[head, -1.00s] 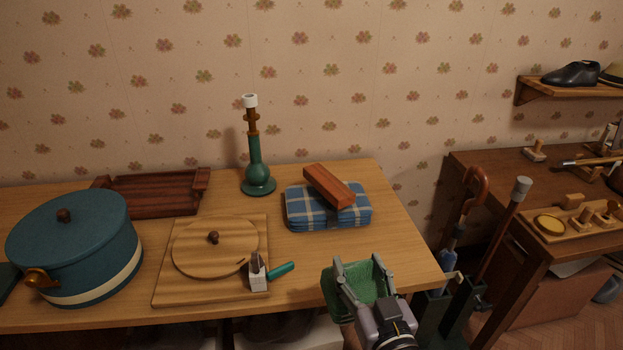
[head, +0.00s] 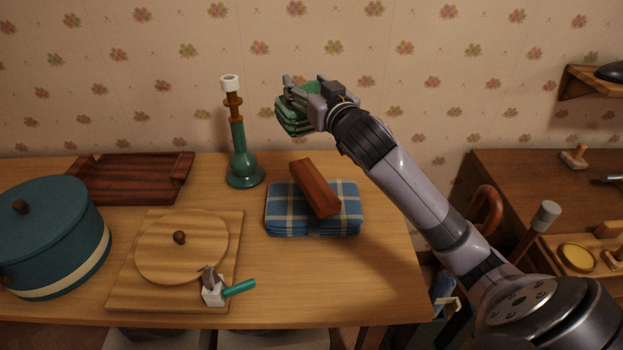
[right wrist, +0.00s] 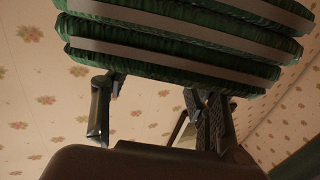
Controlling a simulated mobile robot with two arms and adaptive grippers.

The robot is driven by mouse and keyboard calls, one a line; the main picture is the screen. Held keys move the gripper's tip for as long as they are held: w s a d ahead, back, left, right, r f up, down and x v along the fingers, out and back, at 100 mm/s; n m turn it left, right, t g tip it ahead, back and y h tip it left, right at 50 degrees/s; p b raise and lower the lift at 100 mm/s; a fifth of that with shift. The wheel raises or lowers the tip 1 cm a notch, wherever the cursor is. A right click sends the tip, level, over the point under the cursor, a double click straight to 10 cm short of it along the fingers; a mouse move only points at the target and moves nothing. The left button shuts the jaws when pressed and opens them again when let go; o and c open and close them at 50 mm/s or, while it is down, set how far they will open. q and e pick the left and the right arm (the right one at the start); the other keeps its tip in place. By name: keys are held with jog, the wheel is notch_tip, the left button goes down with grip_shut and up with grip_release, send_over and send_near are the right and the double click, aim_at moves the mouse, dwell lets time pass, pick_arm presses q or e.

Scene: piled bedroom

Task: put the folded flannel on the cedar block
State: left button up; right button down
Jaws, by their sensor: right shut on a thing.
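The folded flannel (head: 290,118), green with pale stripes and several folded layers, is held in my right gripper (head: 303,88), high above the table's back edge. It fills the top of the right wrist view (right wrist: 185,45), with the gripper's fingers (right wrist: 152,108) below it. The cedar block (head: 314,188), a reddish-brown bar, lies slanted on a blue plaid folded cloth (head: 285,215). The flannel is above and slightly left of the block in the head view, clear of it. My left gripper is not in view.
A green bottle-like candlestick (head: 240,160) stands left of the plaid cloth. A dark wooden tray (head: 130,178), a blue lidded pot (head: 50,240) and a wooden board (head: 122,285) with a round lid and small tool are farther left. The table's front right is clear.

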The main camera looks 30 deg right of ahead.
jog(key=shift+w+d+r, duration=0.1)
jog(key=shift+d+r, duration=0.45)
jog(key=shift+r, duration=0.35)
jog(key=shift+d+f, duration=0.1)
jog(key=shift+d, duration=0.2)
notch_tip(320, 180, down, 8)
jog(key=shift+w+f, duration=0.1)
jog(key=shift+f, duration=0.05)
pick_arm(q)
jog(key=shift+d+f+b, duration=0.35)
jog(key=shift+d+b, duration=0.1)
pick_arm(e)
jog(key=shift+f, duration=5.6)
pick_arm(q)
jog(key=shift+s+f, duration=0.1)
pick_arm(e)
jog(key=c, duration=0.6)
grip_release()
jog(key=shift+f, duration=0.1)
